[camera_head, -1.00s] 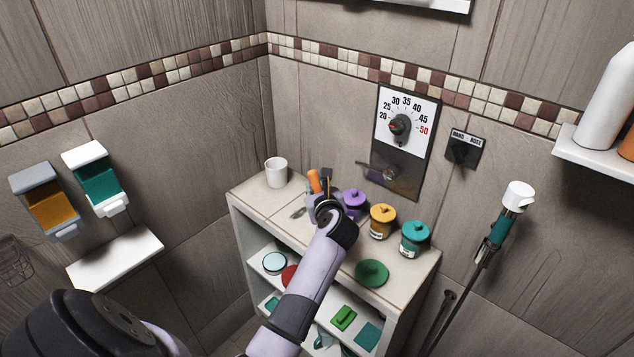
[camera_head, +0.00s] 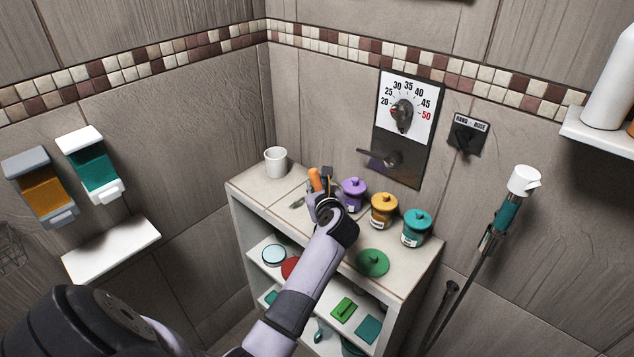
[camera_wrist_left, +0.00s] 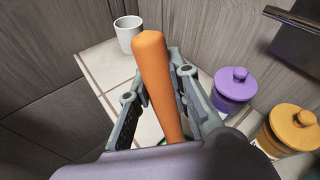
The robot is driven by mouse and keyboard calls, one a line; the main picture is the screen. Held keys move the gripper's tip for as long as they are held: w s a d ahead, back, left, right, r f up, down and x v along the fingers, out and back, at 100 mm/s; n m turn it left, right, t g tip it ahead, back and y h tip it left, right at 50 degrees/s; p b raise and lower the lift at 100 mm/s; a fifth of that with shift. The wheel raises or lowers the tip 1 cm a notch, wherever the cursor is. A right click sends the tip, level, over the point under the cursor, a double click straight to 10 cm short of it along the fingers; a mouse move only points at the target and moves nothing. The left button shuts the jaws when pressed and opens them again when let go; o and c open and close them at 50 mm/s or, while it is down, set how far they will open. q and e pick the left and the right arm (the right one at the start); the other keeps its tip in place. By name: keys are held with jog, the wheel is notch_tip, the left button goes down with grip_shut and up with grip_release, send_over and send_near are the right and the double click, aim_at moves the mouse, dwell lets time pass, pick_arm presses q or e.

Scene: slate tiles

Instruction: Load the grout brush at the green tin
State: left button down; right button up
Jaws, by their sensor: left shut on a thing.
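My left gripper (camera_head: 322,206) is shut on the orange handle (camera_wrist_left: 158,80), which I take to be the grout brush. The handle stands up, slightly tilted, between the fingers. It also shows in the head view (camera_head: 314,179). The brush's lower end is hidden by the gripper and wrist. A green lid with a knob (camera_head: 372,263) lies on the cabinet top, to the right of my arm. I cannot make out an open green tin; a sliver of green shows below the handle in the left wrist view. My right gripper is not in view.
Purple (camera_head: 353,195), yellow (camera_head: 383,211) and teal (camera_head: 416,229) lidded tins stand in a row right of the gripper. A white cup (camera_head: 275,162) stands at the back left corner. A dial panel (camera_head: 403,125) is on the wall behind. Open shelves lie below the cabinet top (camera_head: 252,184).

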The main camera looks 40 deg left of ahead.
aim_at(317, 173)
pick_arm(q)
jog(key=shift+f, duration=0.15)
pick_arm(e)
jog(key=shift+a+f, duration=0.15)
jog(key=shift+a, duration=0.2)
pick_arm(q)
jog(key=shift+f+b, duration=0.5)
jog(key=shift+b, duration=0.05)
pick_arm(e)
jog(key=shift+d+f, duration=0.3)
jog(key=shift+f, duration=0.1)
pick_arm(q)
notch_tip(317, 173, up, 7)
jog(key=p, duration=0.6)
jog(key=shift+r, duration=0.1)
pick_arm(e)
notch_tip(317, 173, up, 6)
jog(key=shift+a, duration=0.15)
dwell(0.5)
